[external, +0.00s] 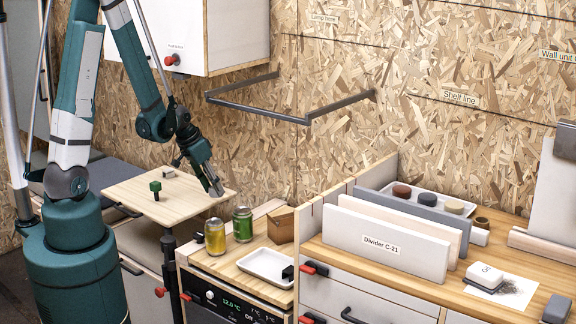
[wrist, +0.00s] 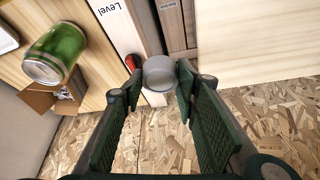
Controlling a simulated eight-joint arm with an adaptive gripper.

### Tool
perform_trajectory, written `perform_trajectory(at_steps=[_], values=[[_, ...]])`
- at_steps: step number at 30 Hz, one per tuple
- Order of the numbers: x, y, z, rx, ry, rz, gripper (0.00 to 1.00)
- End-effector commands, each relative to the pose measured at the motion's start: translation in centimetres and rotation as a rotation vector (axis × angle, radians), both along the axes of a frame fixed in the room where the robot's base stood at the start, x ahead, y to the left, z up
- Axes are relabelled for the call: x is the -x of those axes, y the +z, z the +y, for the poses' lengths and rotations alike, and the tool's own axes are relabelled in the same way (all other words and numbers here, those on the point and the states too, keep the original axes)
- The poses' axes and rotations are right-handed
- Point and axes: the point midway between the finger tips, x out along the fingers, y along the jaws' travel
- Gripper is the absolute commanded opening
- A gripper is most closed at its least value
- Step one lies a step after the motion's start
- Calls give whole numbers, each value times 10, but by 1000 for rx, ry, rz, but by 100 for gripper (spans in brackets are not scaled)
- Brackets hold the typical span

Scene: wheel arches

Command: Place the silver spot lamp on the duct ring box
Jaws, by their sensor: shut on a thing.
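My gripper (external: 214,184) is shut on the silver spot lamp (wrist: 160,72), a short grey cylinder between the fingertips in the wrist view. In the external view, my gripper points down over the right part of a wooden tabletop, and the lamp (external: 216,191) shows as a small pale end at its fingertips. I cannot read a duct ring label. A brown box (external: 281,224) stands behind the white tray on the counter; in the wrist view a brown open box (wrist: 68,98) lies beside the green can. A grey-brown labelled piece (wrist: 173,22) shows beyond the lamp, its label too small to read.
A yellow can (external: 215,237) and a green can (external: 243,224) stand on the counter beside a white tray (external: 266,266). A dark green knobbed piece (external: 155,190) is on the wooden tabletop (external: 150,208). Upright dividers (external: 390,244) stand right. A metal wall rail (external: 262,112) hangs above.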

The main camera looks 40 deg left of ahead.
Motion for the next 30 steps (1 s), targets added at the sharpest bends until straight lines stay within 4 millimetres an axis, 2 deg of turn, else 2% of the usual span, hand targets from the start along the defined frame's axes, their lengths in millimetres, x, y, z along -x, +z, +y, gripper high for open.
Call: perform_trajectory(at_steps=[18, 30], values=[[-30, -2, -102, -2, 42, -1, 18], [-43, 1, -169, 0, 75, 0, 18]])
